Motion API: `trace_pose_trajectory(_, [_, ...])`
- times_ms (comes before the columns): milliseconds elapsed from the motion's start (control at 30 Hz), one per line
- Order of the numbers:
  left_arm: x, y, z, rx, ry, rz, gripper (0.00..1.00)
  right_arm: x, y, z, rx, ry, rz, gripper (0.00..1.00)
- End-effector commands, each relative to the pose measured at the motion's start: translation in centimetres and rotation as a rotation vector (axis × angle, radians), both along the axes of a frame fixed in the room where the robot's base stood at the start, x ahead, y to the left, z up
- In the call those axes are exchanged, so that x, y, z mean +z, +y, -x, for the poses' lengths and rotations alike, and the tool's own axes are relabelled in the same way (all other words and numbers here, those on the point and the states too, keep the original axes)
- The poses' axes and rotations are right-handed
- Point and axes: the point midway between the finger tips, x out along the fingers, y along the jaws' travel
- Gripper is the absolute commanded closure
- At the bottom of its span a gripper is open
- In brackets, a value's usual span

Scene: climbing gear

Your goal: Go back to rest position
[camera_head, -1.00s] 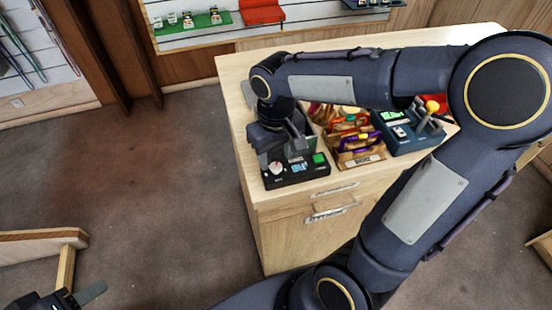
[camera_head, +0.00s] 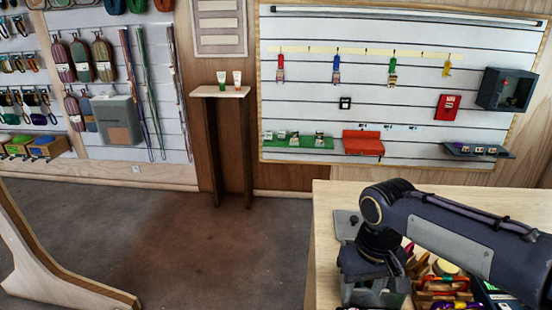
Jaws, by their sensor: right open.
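My right arm comes in from the right over the wooden counter (camera_head: 328,215). My right gripper (camera_head: 376,282) points down above the counter's left part, at the bottom of the view. It is open; its fingertips are hard to make out against the grey things below. My left gripper is out of view.
A bin of colourful gear (camera_head: 440,288) stands on the counter right of my right gripper, partly cut off. A slatted display wall (camera_head: 400,95) is behind. Open floor (camera_head: 215,255) lies left of the counter, beside a wooden frame (camera_head: 55,275).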

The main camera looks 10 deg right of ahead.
Motion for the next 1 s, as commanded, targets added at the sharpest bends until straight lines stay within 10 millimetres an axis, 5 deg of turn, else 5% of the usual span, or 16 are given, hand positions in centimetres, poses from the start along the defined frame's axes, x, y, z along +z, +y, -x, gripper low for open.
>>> trace_pose_trajectory(433, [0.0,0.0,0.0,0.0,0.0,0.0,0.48,-1.4,0.8,10.5,-0.133,-0.358,-0.308,0.52])
trace_pose_trajectory(1000, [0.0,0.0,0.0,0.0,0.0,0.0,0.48,-2.3,1.7,12.0,-0.168,-0.456,-0.359,0.52])
